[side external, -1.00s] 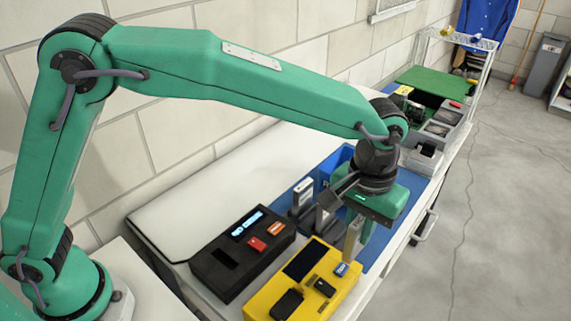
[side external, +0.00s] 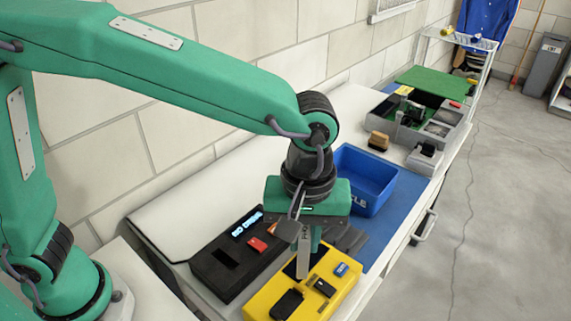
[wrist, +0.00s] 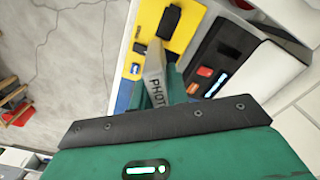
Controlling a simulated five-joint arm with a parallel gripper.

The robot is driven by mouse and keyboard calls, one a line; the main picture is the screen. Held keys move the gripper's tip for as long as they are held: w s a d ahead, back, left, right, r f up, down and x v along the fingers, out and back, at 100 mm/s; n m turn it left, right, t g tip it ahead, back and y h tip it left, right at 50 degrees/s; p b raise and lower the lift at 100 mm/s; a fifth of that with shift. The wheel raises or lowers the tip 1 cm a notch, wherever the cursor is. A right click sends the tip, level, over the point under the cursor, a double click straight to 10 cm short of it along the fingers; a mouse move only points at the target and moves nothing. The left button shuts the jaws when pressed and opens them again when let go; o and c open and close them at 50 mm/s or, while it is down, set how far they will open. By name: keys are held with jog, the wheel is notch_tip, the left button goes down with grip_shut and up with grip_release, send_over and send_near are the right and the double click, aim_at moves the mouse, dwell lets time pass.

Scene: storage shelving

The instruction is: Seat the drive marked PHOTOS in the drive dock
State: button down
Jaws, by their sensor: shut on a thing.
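My gripper (side external: 309,243) is shut on the grey drive (side external: 303,262) and holds it upright above the yellow unit (side external: 262,301). In the wrist view the drive (wrist: 155,75) stands between the green fingers (wrist: 168,88), and the letters "PHOT" show on its label. The drive dock (side external: 213,277) is a black box to the left of my gripper. Its lit display (side external: 247,223) reads "NO DRIVE", and a dark slot (side external: 226,258) is open in its top. The drive is apart from the dock. It hides part of the yellow unit's dark panel.
A red block (side external: 257,244) lies on the dock. The yellow unit carries a black block (side external: 287,304), a smaller dark one and a blue one (side external: 341,269). A blue bin (side external: 365,190) stands behind on the blue mat. A brown-topped block (side external: 378,141) and grey trays lie farther back.

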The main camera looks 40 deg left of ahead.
jog(key=s+a+f+n, duration=0.1)
jog(key=s+a+n, duration=0.9)
jog(key=s, duration=0.3)
jog(key=shift+s+a+f+n, duration=0.15)
jog(key=shift+s+f+n, duration=0.15)
jog(key=shift+s+n, duration=0.15)
jog(key=shift+w, duration=0.15)
send_near(222, 247)
jog(key=s+d+f, duration=0.2)
jog(key=d, duration=0.1)
jog(key=shift+w+a+f, duration=0.1)
jog(key=shift+w+f, duration=0.05)
jog(key=shift+f, duration=1.65)
jog(key=shift+f, duration=0.2)
jog(key=c, duration=1.4)
grip_release()
jog(key=shift+o, duration=0.2)
